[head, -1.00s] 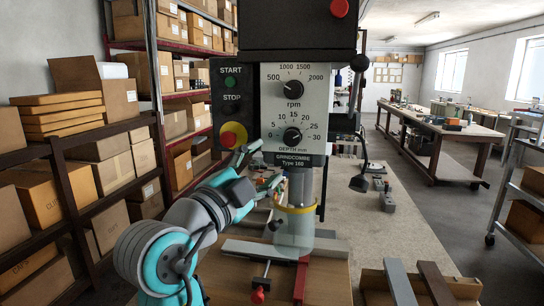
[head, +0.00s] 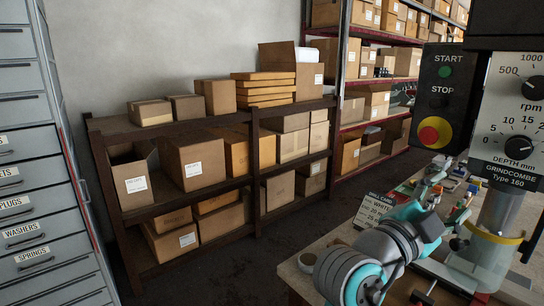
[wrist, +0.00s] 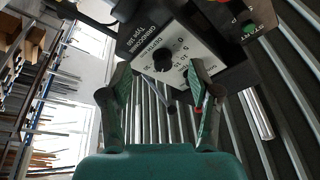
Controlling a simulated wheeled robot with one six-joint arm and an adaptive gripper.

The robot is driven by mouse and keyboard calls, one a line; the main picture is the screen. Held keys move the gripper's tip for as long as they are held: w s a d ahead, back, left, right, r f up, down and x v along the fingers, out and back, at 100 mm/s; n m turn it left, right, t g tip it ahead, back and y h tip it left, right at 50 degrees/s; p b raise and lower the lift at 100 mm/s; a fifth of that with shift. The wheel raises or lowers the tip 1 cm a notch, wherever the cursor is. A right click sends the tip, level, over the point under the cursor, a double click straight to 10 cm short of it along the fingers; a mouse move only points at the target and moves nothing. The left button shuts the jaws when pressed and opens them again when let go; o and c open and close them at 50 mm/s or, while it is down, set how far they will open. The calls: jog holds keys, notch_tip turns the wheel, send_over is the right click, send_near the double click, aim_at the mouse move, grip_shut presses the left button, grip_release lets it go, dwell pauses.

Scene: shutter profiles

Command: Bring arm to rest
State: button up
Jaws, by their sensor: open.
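My gripper (head: 455,186) is in front of the drill-type machine, below its control panel. In the wrist view my gripper (wrist: 160,98) shows two green-lined fingers spread apart with nothing between them. The control panel (head: 440,95) has START and STOP buttons and a red and yellow button. The dial plate (head: 512,118), marked rpm and DEPTH, stands right of it and also shows beyond the fingers in the wrist view (wrist: 170,60). Whether the fingertips touch the machine I cannot tell.
A dark shelf (head: 190,198) with several cardboard boxes stands left of the bench. Grey labelled drawers (head: 35,205) stand at the far left. A printed card (head: 377,207) stands on the bench behind my arm. The floor between shelf and bench is open.

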jog(key=w+a+f+n+t+y, duration=0.1)
jog(key=a+f+n+t+y, duration=0.2)
jog(key=f+n, duration=0.45)
jog(key=a+f+n+t+y, duration=0.1)
jog(key=f+n+t+y, duration=0.35)
jog(key=f, duration=0.65)
jog(key=s+a+f+n+y, duration=0.2)
jog(key=s+f+n+y, duration=0.15)
jog(key=f, duration=0.45)
jog(key=s+a+f+n+y, duration=0.25)
jog(key=s+f+n, duration=0.2)
jog(key=f, duration=0.35)
jog(key=s+a+f+n+g+y, duration=0.1)
jog(key=s+f+y, duration=0.1)
jog(key=s+f, duration=0.35)
jog(key=s+a+f+n+g+y, duration=0.1)
jog(key=s+f+y, duration=0.1)
jog(key=s, duration=0.7)
jog(key=f+v, duration=0.2)
jog(key=v, duration=0.6)
jog(key=s+d+f+v, duration=0.1)
jog(key=f+v, duration=0.1)
jog(key=v, duration=0.7)
jog(key=shift+a+r+y, duration=0.45)
jog(key=shift+r, duration=0.05)
